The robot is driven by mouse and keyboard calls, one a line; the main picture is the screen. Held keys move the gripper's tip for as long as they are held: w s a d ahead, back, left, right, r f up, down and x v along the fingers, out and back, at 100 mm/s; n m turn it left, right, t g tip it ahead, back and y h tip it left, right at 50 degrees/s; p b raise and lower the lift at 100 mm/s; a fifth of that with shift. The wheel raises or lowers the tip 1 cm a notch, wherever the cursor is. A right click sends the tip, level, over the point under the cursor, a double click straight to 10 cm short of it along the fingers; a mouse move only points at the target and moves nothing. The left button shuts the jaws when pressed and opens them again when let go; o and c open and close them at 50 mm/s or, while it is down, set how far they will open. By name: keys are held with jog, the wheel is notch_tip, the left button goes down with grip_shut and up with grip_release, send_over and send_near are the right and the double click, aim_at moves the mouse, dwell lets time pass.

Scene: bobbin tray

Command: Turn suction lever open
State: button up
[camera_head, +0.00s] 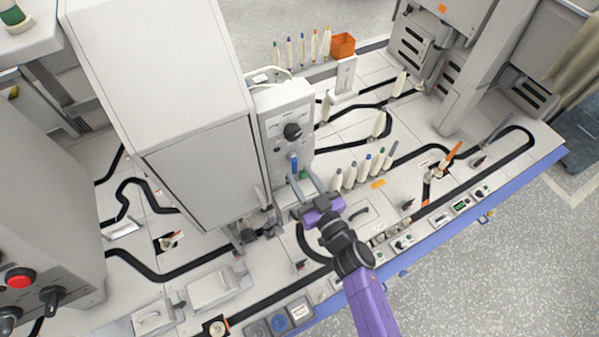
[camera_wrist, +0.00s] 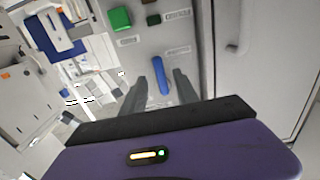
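A blue lever (camera_head: 294,165) stands out from the front of a light grey control panel (camera_head: 283,106), below a black knob (camera_head: 292,131). In the wrist view the blue lever (camera_wrist: 160,74) points down and slightly right. My gripper (camera_head: 301,177) is in front of the panel's lower part. In the wrist view my gripper (camera_wrist: 160,80) is open, with one finger on each side of the lever and gaps showing. I cannot tell how deep the lever sits between the fingers. Labels on the panel are too small to read.
A green button (camera_wrist: 120,18) is above the lever. A tall white cabinet (camera_head: 205,175) stands directly left of the panel. Several upright bobbins (camera_head: 365,166) stand on the tray right of my gripper. An orange box (camera_head: 342,46) is at the back.

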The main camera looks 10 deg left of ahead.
jog(key=shift+x, duration=0.9)
jog(key=shift+c, duration=0.5)
grip_shut()
